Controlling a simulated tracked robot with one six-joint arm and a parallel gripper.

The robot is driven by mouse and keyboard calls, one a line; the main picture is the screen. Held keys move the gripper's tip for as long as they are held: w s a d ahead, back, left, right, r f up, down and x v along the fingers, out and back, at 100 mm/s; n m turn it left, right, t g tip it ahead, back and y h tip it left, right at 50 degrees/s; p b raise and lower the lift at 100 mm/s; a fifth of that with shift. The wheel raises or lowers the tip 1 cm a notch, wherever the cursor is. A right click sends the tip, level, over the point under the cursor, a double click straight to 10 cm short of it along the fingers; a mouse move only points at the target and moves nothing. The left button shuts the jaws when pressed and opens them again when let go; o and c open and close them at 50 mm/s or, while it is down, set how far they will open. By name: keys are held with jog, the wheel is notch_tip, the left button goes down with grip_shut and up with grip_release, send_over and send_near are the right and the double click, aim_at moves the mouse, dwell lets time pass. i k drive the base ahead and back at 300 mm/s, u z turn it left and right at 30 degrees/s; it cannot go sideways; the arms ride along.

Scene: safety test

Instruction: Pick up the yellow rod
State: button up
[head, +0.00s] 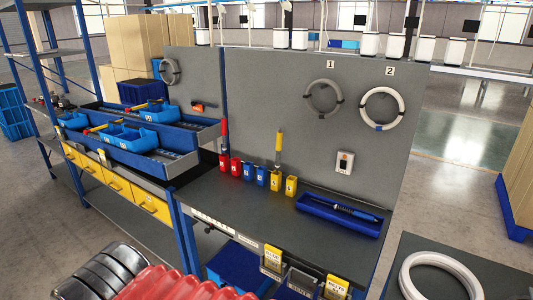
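A yellow rod (279,141) stands upright above the workbench, in front of the grey back panel. Its lower part looks darker and goes down into or behind a yellow cup (275,181); I cannot tell exactly which. A second yellow cup (291,187) stands just to its right. A red rod (225,135) stands upright at the red cups (224,162) on the left end of the same row. Two blue cups (249,172) are between the red and yellow ones. My gripper is not in view.
A blue tray (345,229) with a blue tool lies on the right of the bench (235,199). Open drawers with blue bins (132,138) jut out on the left. Black and red ribbed shapes (175,285) fill the bottom left. A white ring (415,290) lies at lower right.

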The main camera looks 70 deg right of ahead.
aim_at(279, 134)
jog(key=i, duration=2.15)
jog(key=z, duration=2.5)
